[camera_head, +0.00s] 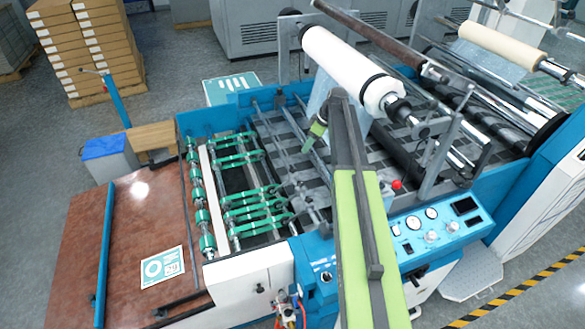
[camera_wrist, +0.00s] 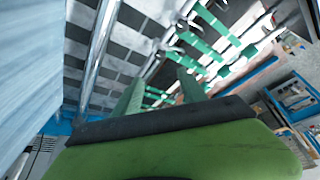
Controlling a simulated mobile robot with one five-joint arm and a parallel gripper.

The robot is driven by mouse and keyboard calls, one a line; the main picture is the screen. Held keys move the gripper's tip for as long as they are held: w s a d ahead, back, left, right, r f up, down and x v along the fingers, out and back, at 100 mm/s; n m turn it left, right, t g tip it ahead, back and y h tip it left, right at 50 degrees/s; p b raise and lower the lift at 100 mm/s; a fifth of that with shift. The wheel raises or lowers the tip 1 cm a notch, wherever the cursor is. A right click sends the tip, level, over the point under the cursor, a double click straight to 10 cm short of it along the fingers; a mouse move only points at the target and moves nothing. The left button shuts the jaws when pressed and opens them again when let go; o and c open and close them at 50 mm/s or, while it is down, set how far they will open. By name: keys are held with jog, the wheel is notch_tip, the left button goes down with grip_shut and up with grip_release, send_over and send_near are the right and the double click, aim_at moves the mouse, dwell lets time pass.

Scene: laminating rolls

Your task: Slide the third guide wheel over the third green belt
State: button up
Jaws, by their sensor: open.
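Several green belts (camera_head: 250,192) run across rollers in the middle of the machine. They also show at the upper right of the wrist view (camera_wrist: 205,55). My gripper (camera_head: 313,137) is above the grey-checked feed bed, right of and behind the belts. In the wrist view my gripper's two green fingers (camera_wrist: 160,90) stand apart with nothing seen between them. Small dark fittings (camera_wrist: 182,24) sit along a rod beside the belts. They may be the guide wheels, but they are too small and blurred to tell or to number.
A white film roll (camera_head: 345,65) is mounted over the bed behind my arm. Metal rods (camera_wrist: 100,45) cross the bed near my gripper. A control panel (camera_head: 437,232) stands at the right, and a brown table (camera_head: 120,240) lies at the left.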

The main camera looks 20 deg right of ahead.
aim_at(293, 168)
jog(key=b+x, duration=1.4)
jog(key=x, duration=0.2)
jog(key=shift+s+f, duration=0.1)
jog(key=shift+f, duration=0.1)
jog(key=shift+a+r, duration=0.1)
jog(key=shift+r, duration=0.05)
grip_shut()
dwell(0.4)
